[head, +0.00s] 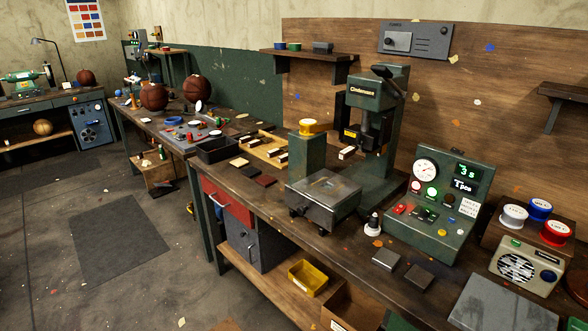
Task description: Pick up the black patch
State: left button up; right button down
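Three small flat patches lie in a slanting row on the workbench (228,183), left of the green press (378,105). The nearest to the back left is tan (238,162). The middle dark patch (251,171) looks black or very dark brown. The front one is a dark reddish-brown patch (265,181). At this size I cannot tell for certain which is the black one. Nothing covers them. Neither of my grippers shows in the head view.
A wooden tray (268,142) with dark-and-white pieces and a black bin (216,150) stand behind the patches. The press's grey metal block (323,195) stands to their right. A control box (437,200) is farther right. Open floor (119,237) lies left of the bench.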

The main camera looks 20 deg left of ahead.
aim_at(251, 172)
jog(key=i+j+z, duration=0.2)
jog(key=j, duration=0.15)
jog(key=j+z, duration=0.15)
jog(key=j, duration=0.15)
jog(key=j+z, duration=0.2)
jog(key=j, duration=0.15)
jog(key=i+j+z, duration=0.1)
jog(key=j, duration=0.6)
jog(key=i+j+z, duration=0.1)
jog(key=j, duration=0.65)
jog(key=i+j+z, duration=0.1)
jog(key=j, duration=0.65)
